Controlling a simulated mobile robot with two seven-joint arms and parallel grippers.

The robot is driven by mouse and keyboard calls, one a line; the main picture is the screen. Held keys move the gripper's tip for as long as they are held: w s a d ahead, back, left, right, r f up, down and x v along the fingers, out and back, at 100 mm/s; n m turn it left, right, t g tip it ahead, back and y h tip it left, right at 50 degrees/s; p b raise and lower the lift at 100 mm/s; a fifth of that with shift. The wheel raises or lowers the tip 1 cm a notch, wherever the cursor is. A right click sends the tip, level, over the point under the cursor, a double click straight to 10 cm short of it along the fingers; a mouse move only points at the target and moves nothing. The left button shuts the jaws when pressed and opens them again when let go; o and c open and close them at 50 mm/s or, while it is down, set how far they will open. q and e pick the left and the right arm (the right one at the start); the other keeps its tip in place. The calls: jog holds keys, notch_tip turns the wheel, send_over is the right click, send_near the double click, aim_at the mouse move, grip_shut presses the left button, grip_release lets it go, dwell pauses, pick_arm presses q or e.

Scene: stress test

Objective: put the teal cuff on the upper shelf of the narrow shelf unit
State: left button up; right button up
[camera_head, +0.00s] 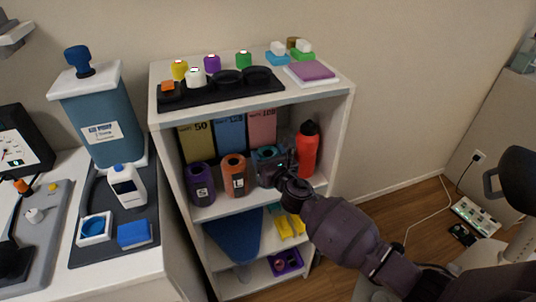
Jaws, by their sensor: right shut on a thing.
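The narrow shelf unit (340,125) is white, with a top and open shelves. The teal cuff (266,153) is at the right part of the upper shelf (218,210), beside an orange cuff (234,178) marked L and a purple cuff (201,184) marked S. My right gripper (277,174) reaches in from the lower right and is shut on the teal cuff. The gripper covers much of the cuff, so I cannot tell whether the cuff touches the shelf board. My left gripper is not in view.
A red bottle (306,148) stands close to the right of the gripper. Olive, blue and pink boxes (230,132) stand behind the cuffs. Below are a blue item (235,235), yellow items (289,222) and a purple tray (286,263). A black tray (215,90) lies on top.

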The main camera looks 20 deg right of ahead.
jog(key=o, duration=1.3)
jog(key=shift+r, duration=0.2)
jog(key=s+d+p, duration=0.2)
jog(key=s, duration=1)
jog(key=shift+s+d+f+n+g+h, duration=0.35)
jog(key=shift+s+d+f+n+g, duration=0.75)
jog(key=shift+s+f+n, duration=2.65)
jog(key=shift+s+d+f+n+g+h, duration=0.4)
jog(key=shift+s+d+f+n+g, duration=0.7)
jog(key=shift+s+n, duration=5.25)
jog(key=shift+s+d+f+n+g+h, duration=0.35)
jog(key=shift+s+d+f+n+g, duration=1.4)
jog(key=shift+n, duration=5.95)
